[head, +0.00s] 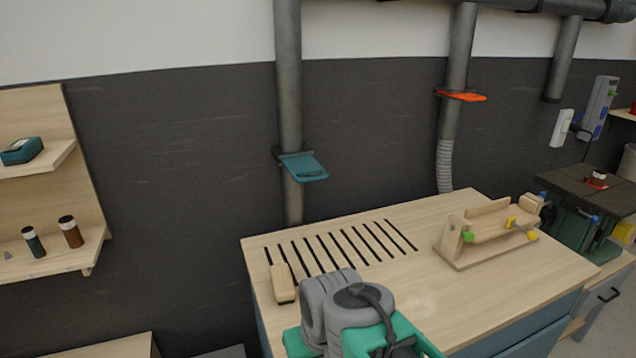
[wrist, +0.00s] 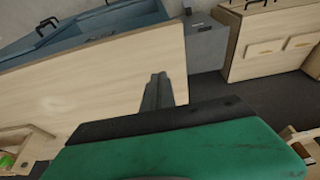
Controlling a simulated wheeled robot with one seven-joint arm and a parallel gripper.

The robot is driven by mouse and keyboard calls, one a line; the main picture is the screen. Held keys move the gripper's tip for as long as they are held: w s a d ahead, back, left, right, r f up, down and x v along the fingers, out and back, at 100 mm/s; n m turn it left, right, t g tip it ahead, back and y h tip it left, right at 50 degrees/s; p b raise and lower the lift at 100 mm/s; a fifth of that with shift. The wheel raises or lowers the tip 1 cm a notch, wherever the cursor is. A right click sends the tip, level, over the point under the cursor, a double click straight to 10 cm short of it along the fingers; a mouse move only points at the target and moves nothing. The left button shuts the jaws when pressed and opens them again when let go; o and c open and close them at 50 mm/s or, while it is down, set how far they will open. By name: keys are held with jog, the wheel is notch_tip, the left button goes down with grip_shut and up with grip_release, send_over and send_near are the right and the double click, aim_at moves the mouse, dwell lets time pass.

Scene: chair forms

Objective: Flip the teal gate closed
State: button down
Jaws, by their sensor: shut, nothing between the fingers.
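The teal gate (head: 303,166) is a flat plate on a vertical grey duct pipe (head: 289,90) against the dark wall. The plate sticks out from the pipe toward the front right. My grey and green arm shows at the bottom of the head view, over the front of the bench and well below the gate. My gripper (wrist: 158,92) shows in the wrist view with its dark fingers together and nothing between them. Its fingertips are hidden in the head view. The gate is not in the wrist view.
The wooden bench (head: 500,290) has a slotted top and carries a wooden block (head: 283,284) and a wooden jig (head: 490,232). An orange gate (head: 461,96) sits on another pipe to the right. A shelf (head: 60,255) stands at left. Space before the teal gate looks clear.

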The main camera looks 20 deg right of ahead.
aim_at(312, 180)
jog(key=w+d+r+m+t+b, duration=0.1)
jog(key=w+d+r+m+t, duration=0.1)
jog(key=w+d+r+m, duration=0.3)
jog(key=w+r+m+t+b, duration=0.1)
jog(key=w+m+t, duration=0.15)
jog(key=w, duration=0.45)
jog(key=w+d+r+m+t+b, duration=0.1)
jog(key=w+d+r+m+t, duration=0.2)
jog(key=w, duration=0.3)
jog(key=w+d+r+m+t, duration=0.4)
jog(key=d+r+m, duration=0.3)
jog(key=r, duration=0.2)
jog(key=shift+w+r+m+t+b, duration=0.25)
jog(key=shift+w+m+t+b, duration=0.1)
jog(key=shift+w+b, duration=0.15)
jog(key=shift+w, duration=0.1)
jog(key=w+f+p, duration=0.1)
jog(key=w, duration=0.3)
jog(key=w+f+p, duration=0.1)
jog(key=w, duration=0.4)
jog(key=w+f+p, duration=0.1)
jog(key=w, duration=0.3)
jog(key=shift+w, duration=0.35)
